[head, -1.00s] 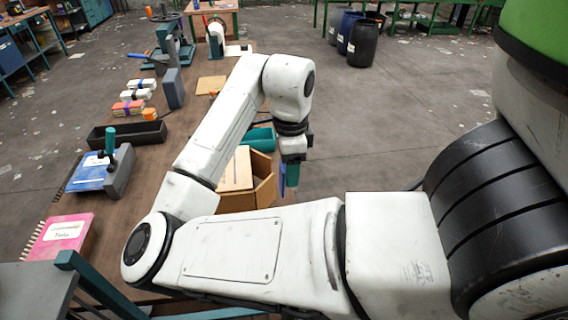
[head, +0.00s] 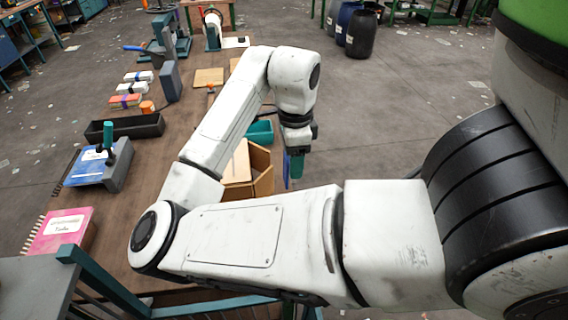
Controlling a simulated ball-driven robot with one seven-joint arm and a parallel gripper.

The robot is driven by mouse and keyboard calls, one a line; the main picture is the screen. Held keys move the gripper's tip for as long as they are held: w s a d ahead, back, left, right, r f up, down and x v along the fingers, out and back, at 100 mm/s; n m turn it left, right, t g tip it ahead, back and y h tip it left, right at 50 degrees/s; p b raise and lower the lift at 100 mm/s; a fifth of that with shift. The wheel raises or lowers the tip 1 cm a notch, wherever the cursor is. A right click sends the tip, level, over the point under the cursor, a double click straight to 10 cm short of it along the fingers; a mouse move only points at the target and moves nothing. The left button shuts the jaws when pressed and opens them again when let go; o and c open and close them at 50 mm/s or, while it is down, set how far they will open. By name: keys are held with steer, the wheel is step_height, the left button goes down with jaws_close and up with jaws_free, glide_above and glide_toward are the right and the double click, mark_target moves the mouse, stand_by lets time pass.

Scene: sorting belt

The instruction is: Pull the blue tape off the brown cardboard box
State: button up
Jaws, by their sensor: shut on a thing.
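The brown cardboard box (head: 262,172) stands open-topped near the right edge of the wooden table, partly hidden behind my arm. A flap or panel leans up at its left side. My gripper (head: 296,167) points down just right of the box, with teal fingers shut. A thin strip of blue tape (head: 286,170) shows beside the fingers, between them and the box. The tape's grip point is hidden by the fingers, and I cannot see whether the tape still touches the box.
A teal tray (head: 262,132) sits behind the box. Bundled stacks (head: 130,100) lie farther back. Open floor lies right of the table.

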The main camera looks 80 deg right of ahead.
steer(key=shift+s+d, duration=0.1)
steer(key=shift+s, duration=0.15)
steer(key=shift+s+d, duration=0.15)
steer(key=shift+s, duration=0.15)
steer(key=shift+s+d+p, duration=0.1)
steer(key=shift+s+p, duration=0.2)
steer(key=shift+p, duration=0.1)
steer(key=shift+s+d, duration=0.15)
steer(key=shift+s, duration=0.2)
steer(key=shift+s+d+p, duration=0.3)
steer(key=shift+s+p, duration=0.05)
steer(key=shift+s, duration=0.4)
steer(key=shift+s+d+p, duration=0.3)
steer(key=shift+s+p, duration=0.05)
steer(key=shift+s, duration=0.35)
steer(key=shift+r, duration=0.1)
step_height(320, 180, up, 6)
steer(key=s+d+p, duration=0.1)
steer(key=s+p, duration=0.1)
steer(key=p, duration=0.3)
steer(key=shift+s, duration=0.35)
